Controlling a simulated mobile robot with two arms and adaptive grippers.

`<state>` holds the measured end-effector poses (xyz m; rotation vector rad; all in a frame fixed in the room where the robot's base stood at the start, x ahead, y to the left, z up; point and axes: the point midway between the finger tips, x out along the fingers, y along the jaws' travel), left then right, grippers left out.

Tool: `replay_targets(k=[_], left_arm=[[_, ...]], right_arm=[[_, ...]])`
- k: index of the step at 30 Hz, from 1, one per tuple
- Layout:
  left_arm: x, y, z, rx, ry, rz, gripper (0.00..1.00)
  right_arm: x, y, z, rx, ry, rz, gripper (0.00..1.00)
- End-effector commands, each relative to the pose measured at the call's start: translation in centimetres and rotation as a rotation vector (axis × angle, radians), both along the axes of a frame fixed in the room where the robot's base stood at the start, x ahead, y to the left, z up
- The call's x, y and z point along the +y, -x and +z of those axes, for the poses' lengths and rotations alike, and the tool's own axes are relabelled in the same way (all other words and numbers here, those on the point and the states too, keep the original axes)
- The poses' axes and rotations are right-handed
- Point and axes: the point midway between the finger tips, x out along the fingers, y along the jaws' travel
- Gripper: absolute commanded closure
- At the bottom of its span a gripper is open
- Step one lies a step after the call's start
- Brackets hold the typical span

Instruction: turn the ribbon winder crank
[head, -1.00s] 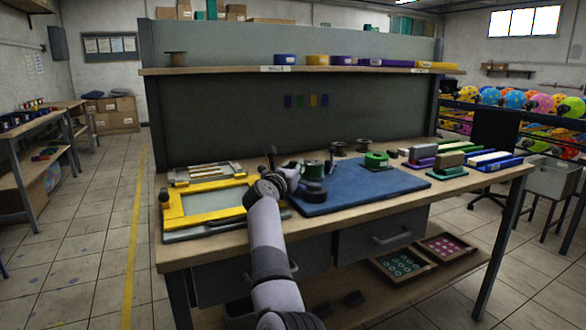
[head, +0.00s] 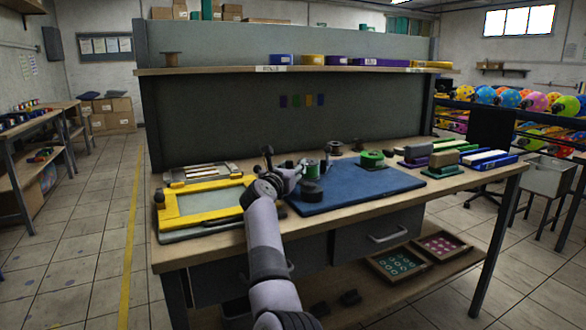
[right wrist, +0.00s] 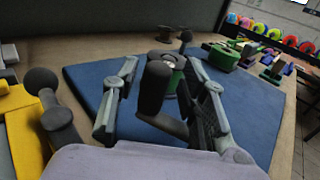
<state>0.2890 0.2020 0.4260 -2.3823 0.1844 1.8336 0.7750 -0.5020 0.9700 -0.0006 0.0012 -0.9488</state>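My right gripper (right wrist: 162,88) is open around the handle, with a visible gap on each side. In the head view my right gripper (head: 294,172) is just left of the spool and partly hides the winder. A dark round piece (head: 311,191) sits in front of the spool. My left gripper is not in view.
A yellow frame (head: 200,216) lies left of my right arm. The blue mat (head: 350,189) is mostly bare. Dark rounded knobs (right wrist: 57,118) are close left of my fingers in the right wrist view.

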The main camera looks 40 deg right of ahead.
Motion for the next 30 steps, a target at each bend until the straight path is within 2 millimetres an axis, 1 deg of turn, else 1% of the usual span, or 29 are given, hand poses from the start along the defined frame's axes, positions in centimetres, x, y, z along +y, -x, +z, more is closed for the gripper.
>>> replay_targets(k=[5, 12, 18, 23, 30], left_arm=[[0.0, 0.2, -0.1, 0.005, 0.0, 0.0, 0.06], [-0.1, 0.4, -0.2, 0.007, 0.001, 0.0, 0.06], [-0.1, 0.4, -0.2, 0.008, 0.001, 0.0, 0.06], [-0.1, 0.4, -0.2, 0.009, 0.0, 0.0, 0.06], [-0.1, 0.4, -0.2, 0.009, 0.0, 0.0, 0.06]], right_arm=[[1.2, 0.6, 0.0, -0.002, -0.002, 0.003, 0.6], [3.7, 2.6, -0.1, -0.001, -0.003, 0.001, 0.6], [5.4, 4.0, -0.1, 0.001, -0.001, -0.001, 0.6], [5.9, 4.4, -0.1, 0.002, -0.001, -0.003, 0.6], [5.9, 4.5, -0.1, 0.001, 0.0, -0.003, 0.61]])
